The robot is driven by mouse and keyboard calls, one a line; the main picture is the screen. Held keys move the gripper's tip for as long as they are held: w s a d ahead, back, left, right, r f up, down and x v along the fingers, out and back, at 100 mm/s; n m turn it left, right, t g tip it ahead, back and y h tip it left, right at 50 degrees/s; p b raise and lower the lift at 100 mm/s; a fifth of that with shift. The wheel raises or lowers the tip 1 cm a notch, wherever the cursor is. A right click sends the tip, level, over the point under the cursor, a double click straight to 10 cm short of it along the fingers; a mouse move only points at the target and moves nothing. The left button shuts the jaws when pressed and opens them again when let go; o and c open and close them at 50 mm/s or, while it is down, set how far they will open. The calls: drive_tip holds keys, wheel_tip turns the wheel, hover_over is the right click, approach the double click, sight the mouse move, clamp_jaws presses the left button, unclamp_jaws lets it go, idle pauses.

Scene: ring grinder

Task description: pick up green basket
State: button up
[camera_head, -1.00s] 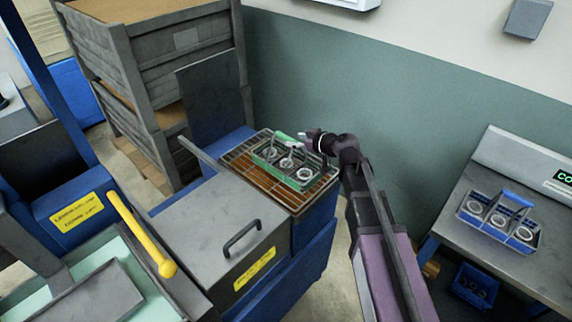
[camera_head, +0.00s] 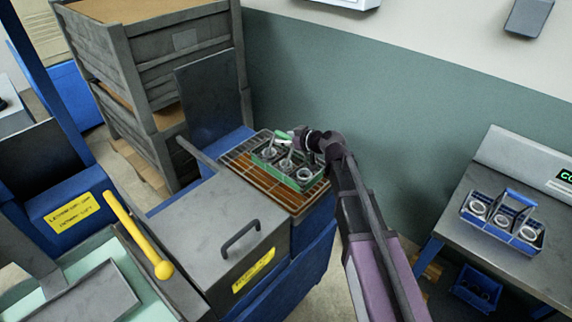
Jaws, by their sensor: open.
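The green basket (camera_head: 307,183) stands on the brown grated rack at the far end of the blue machine. It holds several metal rings, and its green handle (camera_head: 283,137) shows above it. My gripper (camera_head: 291,136) is open beside and above the basket, with its fingertips close to the handle at its right. I cannot tell whether the fingers touch or surround the handle.
The grey machine lid with a black handle (camera_head: 240,238) lies in front of the rack. A blue basket (camera_head: 503,222) with rings stands on the right-hand table (camera_head: 540,268). A blue bin (camera_head: 476,287) is below. Wooden crates (camera_head: 170,60) stand behind at left, and the green wall is close behind.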

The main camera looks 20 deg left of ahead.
idle(0.3)
clamp_jaws()
drive_tip(key=shift+r, duration=0.15)
idle(0.3)
drive_tip(key=shift+r+p, duration=1.7)
drive_tip(key=shift+p, duration=0.15)
drive_tip(key=s+d+r+p, duration=0.1)
drive_tip(key=s+d, duration=1)
drive_tip(key=shift+s+r, duration=0.2)
drive_tip(key=shift+s, duration=0.15)
